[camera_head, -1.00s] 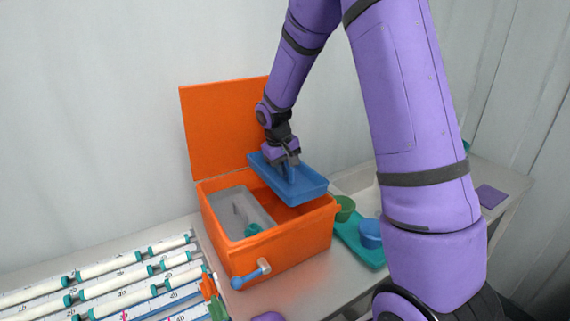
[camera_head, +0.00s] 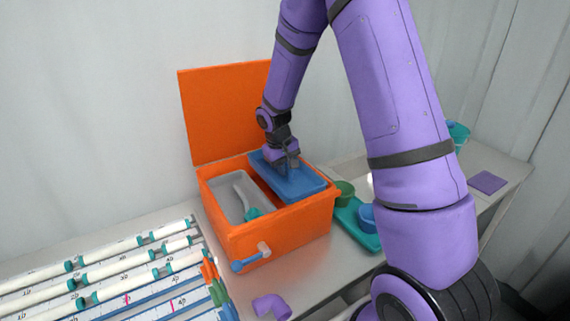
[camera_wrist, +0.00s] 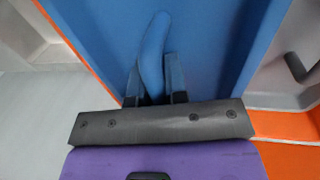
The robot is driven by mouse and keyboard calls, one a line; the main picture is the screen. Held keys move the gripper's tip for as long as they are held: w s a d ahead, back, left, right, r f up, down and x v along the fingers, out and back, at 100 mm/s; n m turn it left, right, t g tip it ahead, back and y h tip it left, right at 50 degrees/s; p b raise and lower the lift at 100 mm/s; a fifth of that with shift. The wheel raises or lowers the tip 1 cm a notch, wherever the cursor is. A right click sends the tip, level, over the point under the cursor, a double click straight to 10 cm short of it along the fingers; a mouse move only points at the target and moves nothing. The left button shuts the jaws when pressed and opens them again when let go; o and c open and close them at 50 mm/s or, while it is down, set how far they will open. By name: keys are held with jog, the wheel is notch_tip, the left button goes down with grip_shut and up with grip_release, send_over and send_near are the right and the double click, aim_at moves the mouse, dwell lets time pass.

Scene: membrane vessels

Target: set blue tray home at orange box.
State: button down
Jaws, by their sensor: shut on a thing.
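The blue tray (camera_head: 300,186) is at the top of the open orange box (camera_head: 287,232), over its right part. In the head view it looks roughly level, close to the box's rim; whether it rests on anything I cannot tell. My gripper (camera_head: 285,166) is above the tray, shut on its blue handle. The handle (camera_wrist: 153,50) stands between the fingers in the wrist view, with the tray's floor (camera_wrist: 205,40) around it. The orange lid (camera_head: 225,115) stands open at the back. My fingers hide part of the handle in the head view.
A grey bin (camera_head: 228,183) with a pale item fills the box's left part. A blue-handled latch (camera_head: 250,258) juts from the front. Right of the box are a green cup (camera_head: 344,193), a blue cup (camera_head: 367,217) and a teal tray (camera_head: 352,226). White tubes (camera_head: 110,252) lie at left.

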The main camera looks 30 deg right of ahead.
aim_at(285, 182)
jog(key=shift+f, duration=2.45)
jog(key=shift+f, duration=0.3)
jog(key=c, duration=1.1)
grip_release()
jog(key=shift+o, duration=0.2)
jog(key=r, duration=0.3)
jog(key=a+r, duration=0.1)
jog(key=r, duration=0.3)
jog(key=a+r, duration=0.1)
jog(key=r, duration=0.2)
jog(key=shift+r, duration=0.35)
jog(key=shift+r, duration=0.1)
